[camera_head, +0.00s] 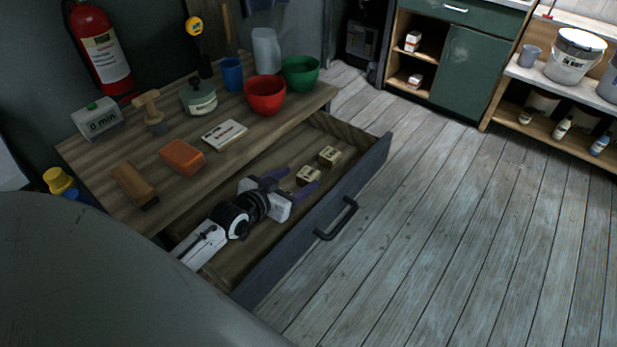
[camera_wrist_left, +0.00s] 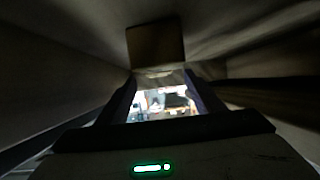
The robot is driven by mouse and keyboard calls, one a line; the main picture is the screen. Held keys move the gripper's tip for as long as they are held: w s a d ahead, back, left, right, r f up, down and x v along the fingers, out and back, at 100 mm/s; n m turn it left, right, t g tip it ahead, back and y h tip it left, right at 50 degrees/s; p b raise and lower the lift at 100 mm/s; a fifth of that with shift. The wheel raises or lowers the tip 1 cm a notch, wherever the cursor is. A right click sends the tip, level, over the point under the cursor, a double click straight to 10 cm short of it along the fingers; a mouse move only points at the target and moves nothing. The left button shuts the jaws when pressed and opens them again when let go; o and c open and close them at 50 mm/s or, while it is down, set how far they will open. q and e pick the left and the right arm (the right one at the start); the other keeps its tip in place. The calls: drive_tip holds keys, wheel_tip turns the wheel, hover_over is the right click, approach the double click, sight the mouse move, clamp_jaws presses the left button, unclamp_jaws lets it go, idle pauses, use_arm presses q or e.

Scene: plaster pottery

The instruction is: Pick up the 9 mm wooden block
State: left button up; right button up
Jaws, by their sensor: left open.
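Two small pale wooden blocks lie in the open drawer (camera_head: 222,268): a nearer block (camera_head: 307,175) and a farther block (camera_head: 330,156). Their markings are too small to read, so I cannot tell which is the 9 mm one. My left gripper (camera_head: 301,178) reaches low into the drawer, open. Its two dark fingers lie on either side of the nearer block; contact is not clear. In the left wrist view, a dim brown block face (camera_wrist_left: 155,45) shows ahead of the open fingers (camera_wrist_left: 162,85). My right gripper is not in view.
The worktop (camera_head: 120,205) above the drawer holds a brown block (camera_head: 134,184), an orange sponge-like block (camera_head: 182,157), a red bowl (camera_head: 265,95) and a green bowl (camera_head: 300,73). The drawer's front has a black handle (camera_head: 337,220). Wooden floor lies open to the right.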

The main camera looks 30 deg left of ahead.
sight(308, 173)
use_arm(q)
drive_tip(key=x, duration=0.5)
drive_tip(key=shift+w+d, duration=0.1)
drive_tip(key=shift+w, duration=0.35)
drive_tip(key=c, duration=1.2)
drive_tip(key=shift+o, duration=0.2)
